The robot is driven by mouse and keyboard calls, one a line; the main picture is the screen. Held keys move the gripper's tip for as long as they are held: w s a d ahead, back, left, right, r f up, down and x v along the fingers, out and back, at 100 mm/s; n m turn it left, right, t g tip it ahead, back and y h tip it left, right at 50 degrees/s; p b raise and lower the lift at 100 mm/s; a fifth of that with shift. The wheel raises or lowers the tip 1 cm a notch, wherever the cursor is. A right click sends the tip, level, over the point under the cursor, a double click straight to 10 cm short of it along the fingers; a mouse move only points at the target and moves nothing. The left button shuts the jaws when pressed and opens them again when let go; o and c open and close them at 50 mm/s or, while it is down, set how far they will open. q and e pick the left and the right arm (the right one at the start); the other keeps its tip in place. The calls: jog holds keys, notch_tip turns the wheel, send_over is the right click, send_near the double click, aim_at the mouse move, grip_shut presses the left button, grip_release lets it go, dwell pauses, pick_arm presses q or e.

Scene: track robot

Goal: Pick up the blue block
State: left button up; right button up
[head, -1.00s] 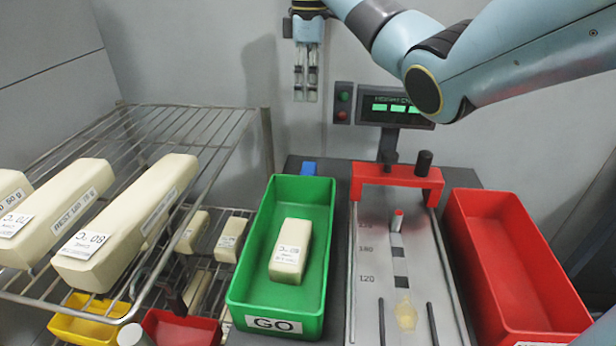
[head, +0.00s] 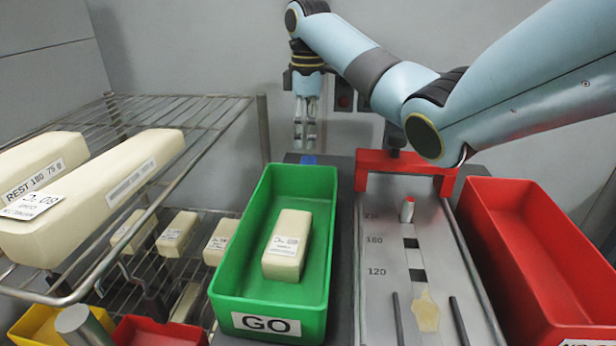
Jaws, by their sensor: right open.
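The blue block (head: 308,160) is small and sits on the dark surface behind the green bin. Only its upper part shows above the bin's back rim. My right gripper (head: 305,146) points down just above and in front of the wall, with its fingers over the block's area. It is open and holds nothing. I cannot tell the exact gap between the fingertips and the block. My left gripper is not in view.
The green GO bin (head: 223,277) holds a cream block (head: 287,246). A red bin (head: 545,250) stands at the right, past a metal track (head: 385,300) with a red arch (head: 405,170). A wire rack (head: 215,115) with cream blocks fills the left.

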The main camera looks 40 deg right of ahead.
notch_tip(320, 180, down, 8)
jog(key=shift+r+b, duration=0.1)
jog(key=shift+b, duration=0.4)
jog(key=shift+c, duration=0.4)
jog(key=c, duration=1.2)
notch_tip(320, 180, up, 12)
jog(key=f+p, duration=0.1)
jog(key=p, duration=0.1)
notch_tip(320, 180, up, 6)
jog(key=p, duration=0.4)
send_over(308, 161)
jog(key=shift+r+p, duration=0.5)
jog(key=shift+p, duration=0.1)
